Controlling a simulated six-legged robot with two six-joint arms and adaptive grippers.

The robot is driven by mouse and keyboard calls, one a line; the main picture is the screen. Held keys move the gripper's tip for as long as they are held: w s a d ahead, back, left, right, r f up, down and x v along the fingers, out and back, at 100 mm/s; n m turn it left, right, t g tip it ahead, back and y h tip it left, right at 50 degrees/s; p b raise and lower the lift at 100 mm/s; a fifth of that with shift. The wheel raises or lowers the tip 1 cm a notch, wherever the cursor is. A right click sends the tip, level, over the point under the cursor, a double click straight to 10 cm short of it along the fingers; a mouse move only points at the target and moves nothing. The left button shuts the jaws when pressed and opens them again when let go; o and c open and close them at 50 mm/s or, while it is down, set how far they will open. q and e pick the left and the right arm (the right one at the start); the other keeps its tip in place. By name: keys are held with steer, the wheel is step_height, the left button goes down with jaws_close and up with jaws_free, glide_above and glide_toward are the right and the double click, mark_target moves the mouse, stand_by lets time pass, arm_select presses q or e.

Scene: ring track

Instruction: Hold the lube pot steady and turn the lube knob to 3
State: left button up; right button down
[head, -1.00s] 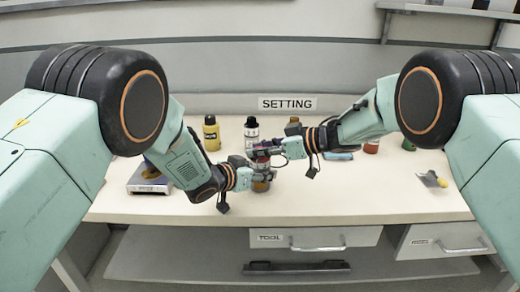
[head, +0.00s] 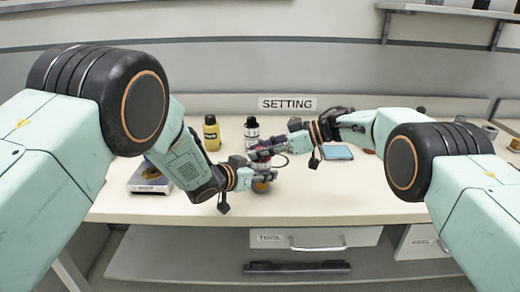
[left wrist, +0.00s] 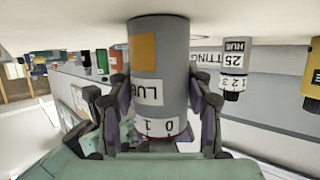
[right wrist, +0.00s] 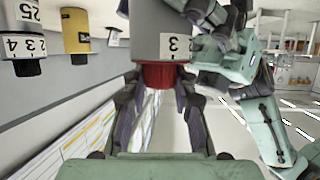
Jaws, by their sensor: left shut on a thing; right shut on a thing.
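The lube pot (head: 262,186) is a grey cylinder on the bench, mostly hidden by my grippers in the head view. In the left wrist view the pot (left wrist: 158,65) appears upside down, with an orange patch, a partly visible "LU" label and the digits 1 and 0 near its knob end. My left gripper (head: 260,176) is shut around its body. The lube knob (right wrist: 160,75) is red, on the pot's top. In the right wrist view a digit 3 label (right wrist: 175,46) faces the camera beside the knob; I cannot make out a pointer mark.
A yellow bottle (head: 211,133) and a black-capped grey bottle (head: 251,130) stand behind the grippers. A scale-like device (head: 150,180) is at the left and a blue flat tablet (head: 338,152) at the right. The front right bench is clear.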

steer(key=shift+r, duration=0.1)
steer(key=c, duration=1)
jaws_free()
steer(key=shift+c, duration=0.2)
steer(key=v, duration=1.2)
